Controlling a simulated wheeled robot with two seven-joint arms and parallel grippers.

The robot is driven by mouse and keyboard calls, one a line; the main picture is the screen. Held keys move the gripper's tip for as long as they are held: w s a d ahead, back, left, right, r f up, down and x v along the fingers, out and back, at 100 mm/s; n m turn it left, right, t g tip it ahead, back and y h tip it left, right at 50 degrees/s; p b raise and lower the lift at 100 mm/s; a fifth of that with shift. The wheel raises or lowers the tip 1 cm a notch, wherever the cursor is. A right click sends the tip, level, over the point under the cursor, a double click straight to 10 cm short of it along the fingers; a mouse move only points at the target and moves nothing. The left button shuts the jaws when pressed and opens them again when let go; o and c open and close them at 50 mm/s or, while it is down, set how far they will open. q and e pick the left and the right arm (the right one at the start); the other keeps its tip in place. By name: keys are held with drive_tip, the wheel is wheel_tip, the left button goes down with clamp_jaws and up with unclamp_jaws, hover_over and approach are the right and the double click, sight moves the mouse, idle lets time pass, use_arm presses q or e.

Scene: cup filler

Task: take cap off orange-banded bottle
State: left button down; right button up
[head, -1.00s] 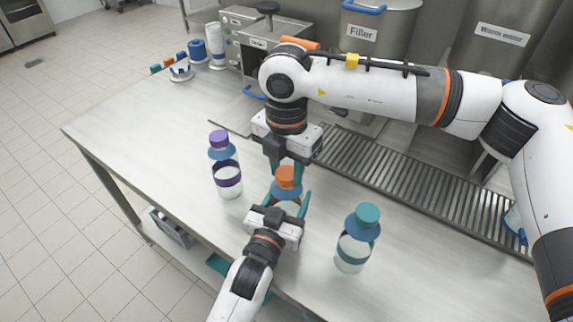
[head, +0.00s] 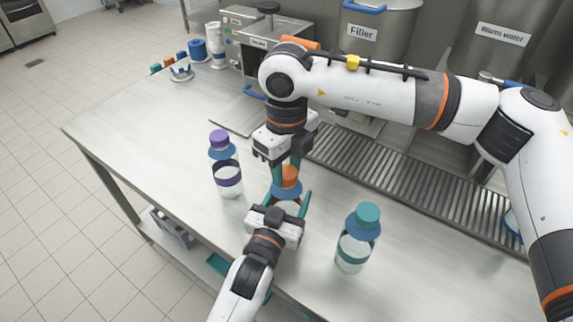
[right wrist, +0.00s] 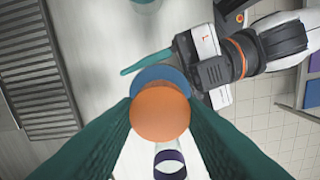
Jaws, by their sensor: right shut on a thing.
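The orange-banded bottle (head: 287,189) stands upright near the table's front. It has a blue shoulder and an orange cap (head: 289,181); its band is hidden behind my left gripper. My left gripper (head: 289,200) has its teal fingers on either side of the bottle's body and is shut on it. My right gripper (head: 289,166) reaches down from above, its fingers shut on the orange cap. In the right wrist view the cap (right wrist: 160,112) sits between the two teal fingers, over the blue shoulder (right wrist: 160,77). I cannot tell whether the cap is loosened.
A purple-capped bottle (head: 226,170) stands close on the left, and a teal-capped bottle (head: 356,240) stands on the right. A drain grate (head: 400,185) runs along the back below the Filler tank (head: 372,40). The table (head: 130,125) is clear at left.

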drive_tip(key=n, duration=0.4)
drive_tip(key=shift+n, duration=0.3)
drive_tip(key=n, duration=0.4)
drive_tip(key=shift+n, duration=0.3)
drive_tip(key=n, duration=1)
drive_tip(key=shift+n, duration=0.3)
drive_tip(key=shift+r, duration=0.3)
drive_tip(key=shift+r, duration=0.9)
